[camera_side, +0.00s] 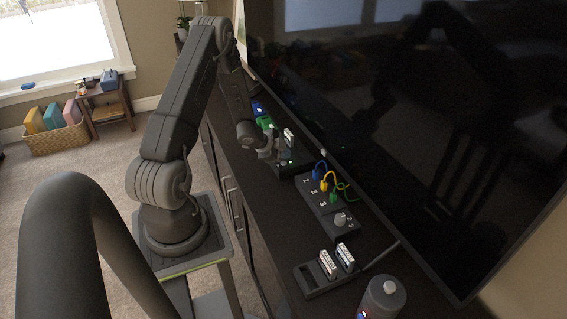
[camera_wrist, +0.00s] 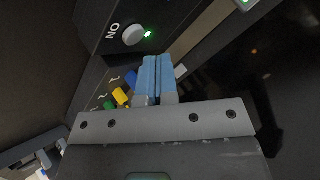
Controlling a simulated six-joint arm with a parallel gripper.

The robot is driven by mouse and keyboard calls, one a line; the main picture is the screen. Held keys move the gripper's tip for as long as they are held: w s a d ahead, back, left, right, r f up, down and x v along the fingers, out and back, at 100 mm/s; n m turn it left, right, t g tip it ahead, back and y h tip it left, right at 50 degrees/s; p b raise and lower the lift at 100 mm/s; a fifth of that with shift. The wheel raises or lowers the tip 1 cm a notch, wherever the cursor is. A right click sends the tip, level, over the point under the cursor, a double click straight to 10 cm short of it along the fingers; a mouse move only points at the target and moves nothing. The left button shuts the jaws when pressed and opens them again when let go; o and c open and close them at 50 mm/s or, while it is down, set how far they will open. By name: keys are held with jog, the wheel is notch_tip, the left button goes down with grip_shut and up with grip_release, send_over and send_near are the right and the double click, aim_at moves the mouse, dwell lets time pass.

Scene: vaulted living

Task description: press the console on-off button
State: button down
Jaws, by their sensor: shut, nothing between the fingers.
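The dark console (camera_wrist: 100,22) fills the upper left of the wrist view. It bears a round grey on-off button (camera_wrist: 133,35), a lettered label, read upside down, and a lit green light (camera_wrist: 148,33). My gripper (camera_wrist: 158,60) is shut, its two blue fingers side by side and empty. In the wrist picture its tips lie below and right of the button, apart from it; I cannot tell their height above the console. In the side view the console (camera_side: 299,167) stands on the cabinet with its green light showing, and my gripper (camera_side: 275,154) is beside it, partly hidden; the button is not clear there.
A numbered box (camera_side: 319,203) with blue, yellow and green plugs and a knob stands nearer the side camera. A cartridge rack (camera_side: 311,284) and a grey cylinder (camera_side: 382,300) are in front. The large television (camera_side: 420,110) closes off the right side.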

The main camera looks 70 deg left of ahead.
aim_at(284, 164)
jog(key=shift+r, duration=0.1)
jog(key=shift+r, duration=2.95)
